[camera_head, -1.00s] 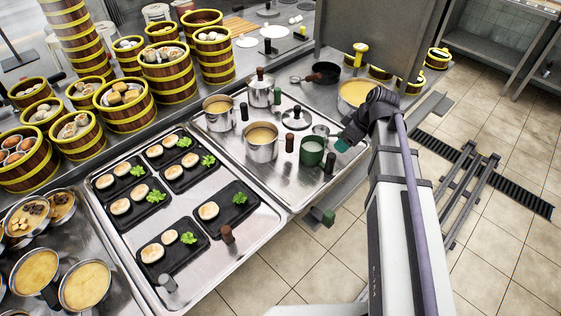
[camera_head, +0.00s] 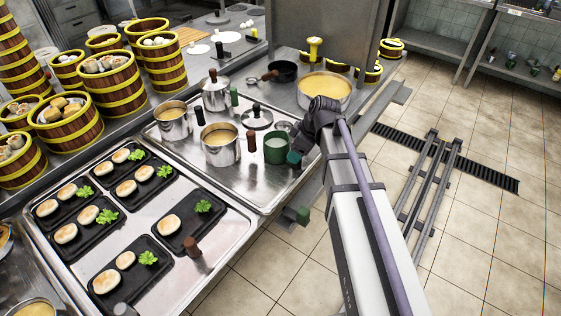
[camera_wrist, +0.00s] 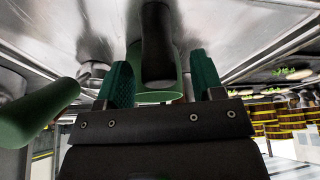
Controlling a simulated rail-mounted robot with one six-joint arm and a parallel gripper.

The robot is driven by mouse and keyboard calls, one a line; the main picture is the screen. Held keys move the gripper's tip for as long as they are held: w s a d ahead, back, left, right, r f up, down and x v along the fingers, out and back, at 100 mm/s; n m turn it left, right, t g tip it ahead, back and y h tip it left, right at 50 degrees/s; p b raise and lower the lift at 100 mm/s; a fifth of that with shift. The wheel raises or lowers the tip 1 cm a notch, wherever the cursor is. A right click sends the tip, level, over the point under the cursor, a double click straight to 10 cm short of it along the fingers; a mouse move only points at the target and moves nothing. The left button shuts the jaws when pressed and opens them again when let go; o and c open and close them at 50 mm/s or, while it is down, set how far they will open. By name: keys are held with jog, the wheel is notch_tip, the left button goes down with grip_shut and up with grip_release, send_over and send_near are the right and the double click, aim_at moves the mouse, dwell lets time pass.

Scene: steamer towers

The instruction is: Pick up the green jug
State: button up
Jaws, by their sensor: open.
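The green jug (camera_head: 276,148) stands upright on the metal tray beside a pot of yellow liquid, with a pale inside. My gripper (camera_head: 293,158) is at the jug's right side in the head view, with a teal finger close to it. In the wrist view my open gripper (camera_wrist: 161,85) has its two teal fingers on either side of the jug (camera_wrist: 160,97) and its black handle. The handle lies between the fingers. I cannot tell whether either finger touches it.
A steel pot of yellow liquid (camera_head: 220,149) stands left of the jug, with a glass lid (camera_head: 256,118) behind. A larger pot (camera_head: 324,92) is farther back. A green handle (camera_wrist: 40,115) is close on the left in the wrist view. Food trays (camera_head: 190,221) lie to the left.

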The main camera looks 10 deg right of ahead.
jog(key=shift+f, duration=0.25)
jog(key=shift+c, duration=0.2)
grip_shut()
